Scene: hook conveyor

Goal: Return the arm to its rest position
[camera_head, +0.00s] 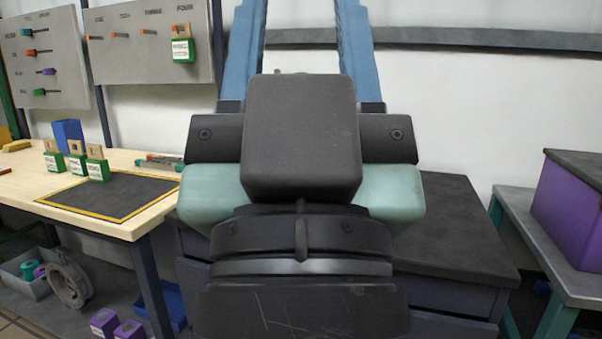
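My gripper (303,30) fills the upper middle of the view, seen from behind, pointing up and away. Its two long blue fingers stand apart with bare wall showing between them. Their tips are cut off by the top edge, and no held thing shows. My dark wrist and teal arm parts cover the centre and bottom of the view, hiding what lies behind them.
A wooden table (20,190) with a dark mat (120,198) and several labelled blocks stands left. Grey hook boards (150,65) hang behind it; one holds a green labelled block (184,50). A dark cabinet (460,230) and purple crate (572,215) stand right.

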